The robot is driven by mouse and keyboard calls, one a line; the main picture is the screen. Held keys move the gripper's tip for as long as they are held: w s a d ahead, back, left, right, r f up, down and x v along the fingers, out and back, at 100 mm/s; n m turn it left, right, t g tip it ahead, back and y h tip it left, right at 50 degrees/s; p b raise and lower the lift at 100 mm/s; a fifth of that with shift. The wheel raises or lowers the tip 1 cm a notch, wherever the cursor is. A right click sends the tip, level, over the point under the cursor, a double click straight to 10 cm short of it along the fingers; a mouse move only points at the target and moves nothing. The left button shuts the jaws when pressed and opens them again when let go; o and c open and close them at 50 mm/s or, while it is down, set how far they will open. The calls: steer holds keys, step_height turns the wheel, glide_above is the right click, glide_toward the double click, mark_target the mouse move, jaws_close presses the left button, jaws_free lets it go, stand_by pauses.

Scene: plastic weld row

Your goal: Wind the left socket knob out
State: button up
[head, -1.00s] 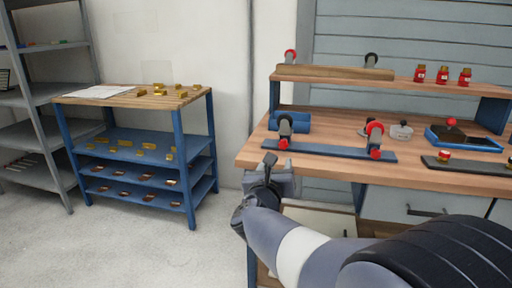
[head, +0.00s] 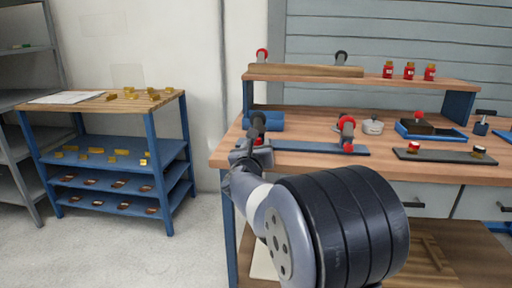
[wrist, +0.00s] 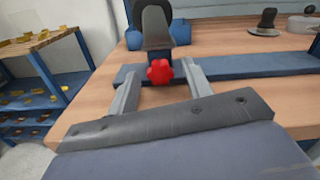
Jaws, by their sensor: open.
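The left socket knob (wrist: 160,71) is a small red lobed knob in the wrist view, low on a dark grey upright socket (wrist: 154,28). The socket stands on a blue bar (wrist: 246,64) on the wooden bench. My gripper (wrist: 160,76) is open, with one grey finger on each side of the knob and nothing held. I cannot tell whether a finger touches it. In the head view my gripper (head: 255,146) is at the left socket (head: 258,122) and largely hides its knob. The right socket (head: 347,128) on the same bar has red parts.
A dark bar (head: 440,155) and a blue tray (head: 400,129) are farther right. A raised shelf (head: 450,84) holds red bottles. A blue rack (head: 158,165) stands left, with clear floor before the bench.

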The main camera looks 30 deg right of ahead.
steer(key=c, duration=1)
steer(key=shift+n, duration=2.4)
steer(key=o, duration=1)
steer(key=shift+f, duration=0.1)
